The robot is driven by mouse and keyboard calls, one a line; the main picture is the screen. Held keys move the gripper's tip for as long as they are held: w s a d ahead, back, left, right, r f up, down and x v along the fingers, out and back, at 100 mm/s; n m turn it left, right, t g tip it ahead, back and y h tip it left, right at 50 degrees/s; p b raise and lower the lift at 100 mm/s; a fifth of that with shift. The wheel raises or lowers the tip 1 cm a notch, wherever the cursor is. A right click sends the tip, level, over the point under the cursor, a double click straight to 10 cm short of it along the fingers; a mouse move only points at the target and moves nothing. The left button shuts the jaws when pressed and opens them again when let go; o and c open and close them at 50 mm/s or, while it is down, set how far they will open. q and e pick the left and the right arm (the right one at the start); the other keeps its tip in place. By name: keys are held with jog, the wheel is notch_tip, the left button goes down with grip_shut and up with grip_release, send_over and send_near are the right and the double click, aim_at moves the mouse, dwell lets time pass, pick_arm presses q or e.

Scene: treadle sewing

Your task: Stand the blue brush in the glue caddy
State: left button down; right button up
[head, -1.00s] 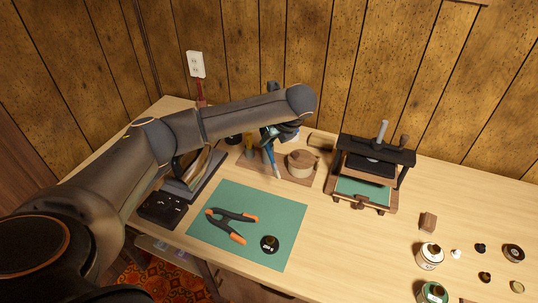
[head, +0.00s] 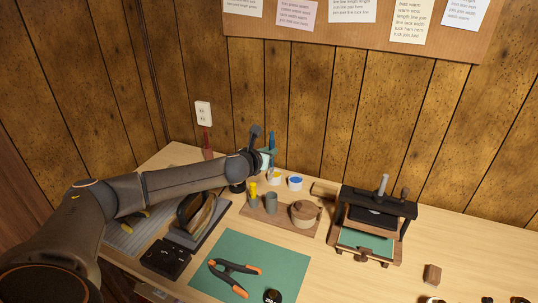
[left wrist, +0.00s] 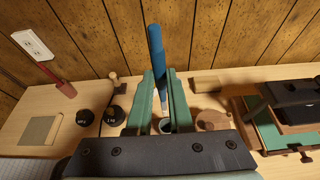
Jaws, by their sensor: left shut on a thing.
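The blue brush (left wrist: 155,50) is held roughly upright between the green fingers of my left gripper (head: 267,158), which is shut on it. The brush (head: 272,139) also shows in the head view, its lower part hidden by the gripper. The glue caddy (head: 282,220) is a wooden board with a yellow item, a grey cup (head: 271,203) and a round wooden pot. In the head view the gripper appears above and behind the caddy. In the left wrist view the brush's pale lower end overlaps the cup below; the gap is unclear. My right gripper is out of view.
White pots with yellow (head: 275,178) and blue (head: 295,183) tops stand behind the caddy. A black press (head: 375,215) stands to its right. A green mat (head: 268,262) with a clamp (head: 236,277) lies in front. The wood-panelled wall is close behind the gripper.

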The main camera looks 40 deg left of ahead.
pick_arm(q)
notch_tip(320, 180, down, 12)
jog(key=b, duration=0.9)
jog(key=shift+f, duration=0.25)
dwell(0.3)
jog(key=c, duration=0.7)
grip_release()
jog(key=shift+c, duration=0.2)
jog(key=shift+s, duration=0.1)
jog(key=v, duration=1.2)
jog(key=shift+s+d+p, duration=0.15)
jog(key=shift+s+p, duration=0.05)
jog(key=shift+p, duration=0.2)
